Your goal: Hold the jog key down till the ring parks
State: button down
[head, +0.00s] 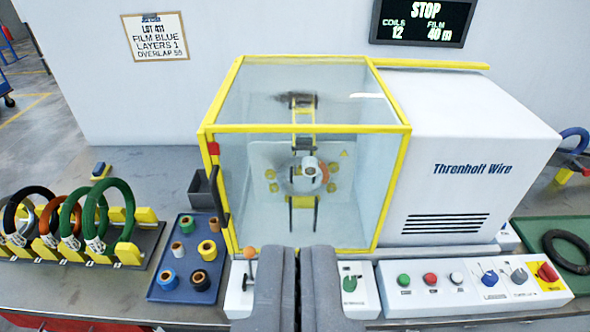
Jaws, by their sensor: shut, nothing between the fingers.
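The control panel (470,290) at the right front carries a green button (404,280), a red button (430,279) and a white button (456,278), then blue and grey knobs and a red switch on yellow. Their labels are too small to read, so I cannot tell which is the jog key. The winding head with the ring (305,176) is behind the clear guard; the ring's exact position is hard to make out. My gripper (298,250) is shut and empty at the bottom middle, in front of the guard and left of the buttons.
The yellow-framed guard (392,190) looks closed. A display (424,22) reads STOP, coils 12, film 40 m. An orange-knobbed lever (249,254) and a green knob (350,283) flank my gripper. Coils on a rack, a blue tray (168,290) of rolls and a green tray (525,232) stand around.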

aim_at(456, 277)
jog(key=k, duration=1.3)
jog(key=z, duration=0.7)
jog(key=i, duration=1.8)
jog(key=u, duration=0.1)
